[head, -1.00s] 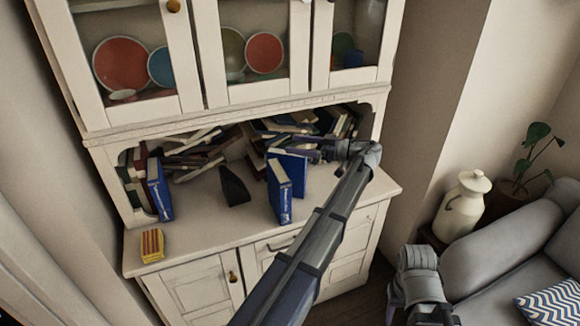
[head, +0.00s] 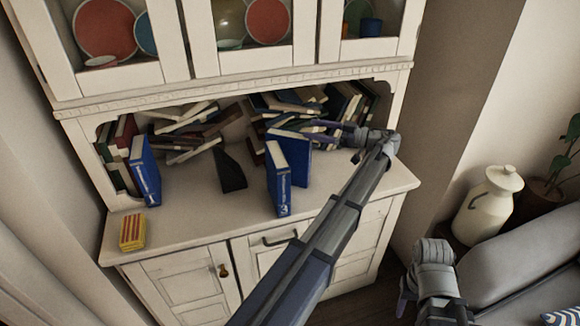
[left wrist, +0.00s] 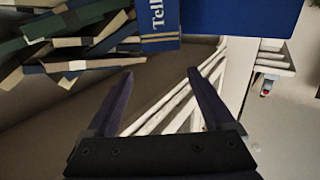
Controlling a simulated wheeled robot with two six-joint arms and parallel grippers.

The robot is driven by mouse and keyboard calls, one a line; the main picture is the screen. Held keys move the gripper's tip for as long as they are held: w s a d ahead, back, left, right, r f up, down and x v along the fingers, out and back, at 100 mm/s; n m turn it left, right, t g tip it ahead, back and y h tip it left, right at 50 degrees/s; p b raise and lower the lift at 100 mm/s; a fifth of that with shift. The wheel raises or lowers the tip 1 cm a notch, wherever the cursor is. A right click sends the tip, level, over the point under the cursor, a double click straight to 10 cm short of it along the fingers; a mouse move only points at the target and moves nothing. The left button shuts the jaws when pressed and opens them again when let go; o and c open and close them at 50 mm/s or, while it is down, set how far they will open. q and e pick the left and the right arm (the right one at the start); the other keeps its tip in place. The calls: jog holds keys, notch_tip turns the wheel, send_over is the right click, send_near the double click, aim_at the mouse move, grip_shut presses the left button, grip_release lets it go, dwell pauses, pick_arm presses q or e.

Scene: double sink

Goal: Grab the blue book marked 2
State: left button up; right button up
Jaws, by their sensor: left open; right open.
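Several blue books stand on the cabinet counter. One (head: 145,172) is upright at the left. Another (head: 279,190) stands near the front middle with its spine forward, and a blue book (head: 296,153) shows just behind it. My left gripper (head: 318,132) is open and empty, behind and right of the middle books. In the left wrist view its open fingers (left wrist: 160,90) have nothing between them, and a blue book (left wrist: 240,16) with a lettered spine lies beyond them. My right gripper (head: 412,300) is low at the right, partly cut off, open, away from the books.
A messy pile of books (head: 195,130) fills the niche behind. A dark wedge-shaped object (head: 229,168) sits between the blue books. A yellow-red box (head: 132,231) is at the front left. The cabinet's side wall closes the niche at the right. A jug (head: 488,205) and sofa (head: 520,255) stand at the right.

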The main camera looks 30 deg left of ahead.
pick_arm(q)
jog(key=b, duration=1.2)
send_near(292, 157)
jog(key=a, duration=0.1)
jog(key=w+a+f, duration=0.1)
jog(key=a+f, duration=0.1)
jog(key=shift+w+a, duration=0.15)
jog(key=shift+w, duration=0.25)
jog(key=shift+p, duration=0.3)
jog(key=shift+a, duration=0.1)
jog(key=shift+x, duration=3.8)
jog(key=shift+s+r, duration=0.1)
jog(key=shift+s, duration=0.1)
jog(key=shift+c, duration=0.2)
grip_shut()
